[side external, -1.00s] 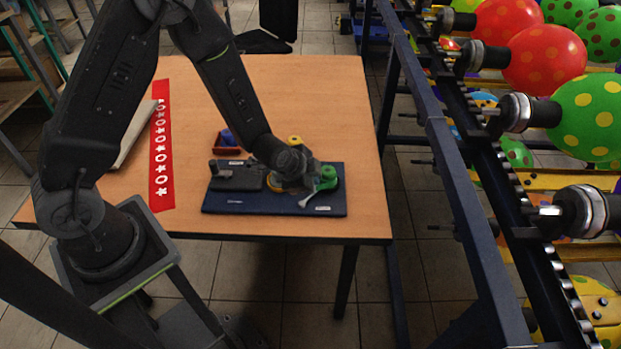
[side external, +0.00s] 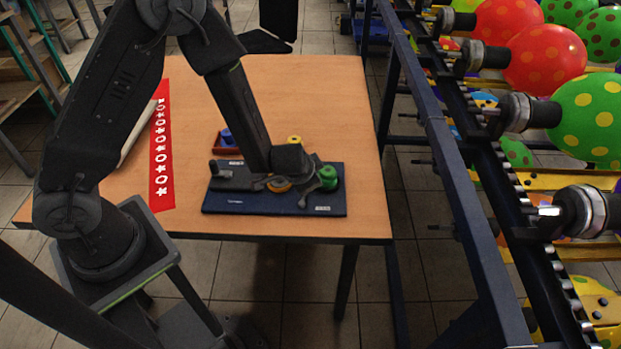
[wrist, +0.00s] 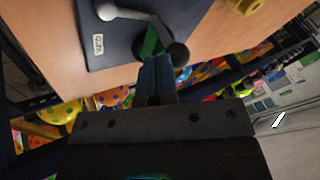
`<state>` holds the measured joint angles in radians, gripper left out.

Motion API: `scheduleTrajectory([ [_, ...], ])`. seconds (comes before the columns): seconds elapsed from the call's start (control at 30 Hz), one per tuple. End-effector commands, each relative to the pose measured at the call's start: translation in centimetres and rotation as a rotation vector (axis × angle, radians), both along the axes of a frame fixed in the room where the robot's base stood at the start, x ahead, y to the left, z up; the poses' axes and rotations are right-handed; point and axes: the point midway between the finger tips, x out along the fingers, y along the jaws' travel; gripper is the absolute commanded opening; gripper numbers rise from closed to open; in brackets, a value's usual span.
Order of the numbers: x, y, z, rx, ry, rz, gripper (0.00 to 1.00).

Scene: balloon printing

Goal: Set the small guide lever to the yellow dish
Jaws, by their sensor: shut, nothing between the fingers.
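The small grey lever (side external: 304,200) is on the dark blue board, slanting up from its near tip toward the green dish (side external: 328,184). In the wrist view the lever (wrist: 150,19) has a pale rounded end and a dark round end, with a bit of green (wrist: 150,42) beside it. The yellow-orange dish (side external: 278,185) is left of the green one, partly hidden under my wrist. My gripper (wrist: 157,60) is shut and empty, its blue fingertips close to the dark end and the green part; I cannot tell whether they touch.
The blue board (side external: 270,205) also carries a dark grey block (side external: 232,175) at its left. A yellow ring (side external: 294,139) and a red tray (side external: 228,148) stand behind it. A red patterned strip (side external: 161,150) lies left. The front table edge is close; a balloon rack (side external: 455,190) stands right.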

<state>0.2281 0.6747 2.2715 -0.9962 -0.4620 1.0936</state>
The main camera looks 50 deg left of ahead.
Motion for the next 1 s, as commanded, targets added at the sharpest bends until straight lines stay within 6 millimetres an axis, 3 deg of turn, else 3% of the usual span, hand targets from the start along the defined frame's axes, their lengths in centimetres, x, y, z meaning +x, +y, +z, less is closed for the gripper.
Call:
scheduleTrajectory([
  [0.23,-0.2,0.4,0.0,0.001,-0.001,0.23,0.0],
  [1.0,-0.6,1.2,0.0,0.001,-0.002,0.225,0.0],
])
